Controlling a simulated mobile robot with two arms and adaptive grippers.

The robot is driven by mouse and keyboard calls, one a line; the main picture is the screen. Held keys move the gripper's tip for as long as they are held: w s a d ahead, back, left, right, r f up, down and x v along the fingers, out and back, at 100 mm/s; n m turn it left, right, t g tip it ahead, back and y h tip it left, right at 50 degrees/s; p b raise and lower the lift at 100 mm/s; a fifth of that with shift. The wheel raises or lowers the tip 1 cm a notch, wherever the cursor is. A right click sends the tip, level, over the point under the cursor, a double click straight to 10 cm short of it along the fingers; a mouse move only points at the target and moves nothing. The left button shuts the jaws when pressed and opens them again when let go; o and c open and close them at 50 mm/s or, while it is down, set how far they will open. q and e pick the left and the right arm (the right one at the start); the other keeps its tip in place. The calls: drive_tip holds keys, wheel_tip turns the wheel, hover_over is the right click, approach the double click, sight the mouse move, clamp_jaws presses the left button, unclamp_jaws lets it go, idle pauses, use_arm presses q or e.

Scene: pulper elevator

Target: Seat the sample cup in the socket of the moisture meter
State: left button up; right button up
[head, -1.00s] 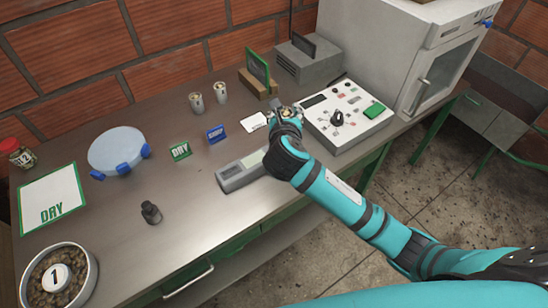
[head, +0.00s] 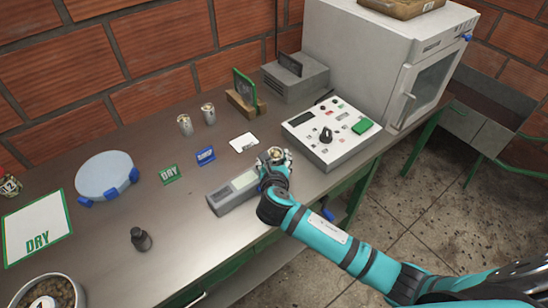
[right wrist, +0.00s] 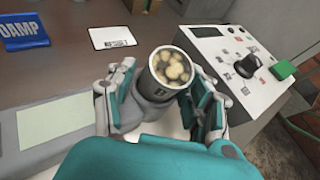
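The sample cup (head: 275,155), a small metal cup filled with pale beans, is in my right gripper (head: 272,165). In the right wrist view the cup (right wrist: 166,76) stands between the two fingers (right wrist: 162,95), which press close on its sides. It looks slightly tilted there. The moisture meter (head: 222,201) is a long grey device with a pale display, lying on the bench. The cup is at the meter's right end, over a round grey part (right wrist: 128,112). The fingers and cup hide most of the socket, so I cannot tell whether the cup touches it. My left gripper is out of view.
A white control box (head: 335,150) with a black knob stands just right of the cup. Two metal cups (head: 208,114) stand farther back. A dark bottle (head: 141,239) is at front left.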

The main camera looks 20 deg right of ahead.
drive_tip(key=shift+o, duration=0.5)
drive_tip(key=shift+w, duration=0.25)
drive_tip(key=shift+r, duration=0.15)
drive_tip(key=shift+s+r, duration=0.15)
drive_tip(key=shift+s, duration=0.25)
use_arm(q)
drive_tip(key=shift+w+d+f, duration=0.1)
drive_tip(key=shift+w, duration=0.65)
use_arm(e)
drive_tip(key=v, duration=1.1)
drive_tip(key=shift+s+a, duration=0.1)
drive_tip(key=shift+a, duration=0.05)
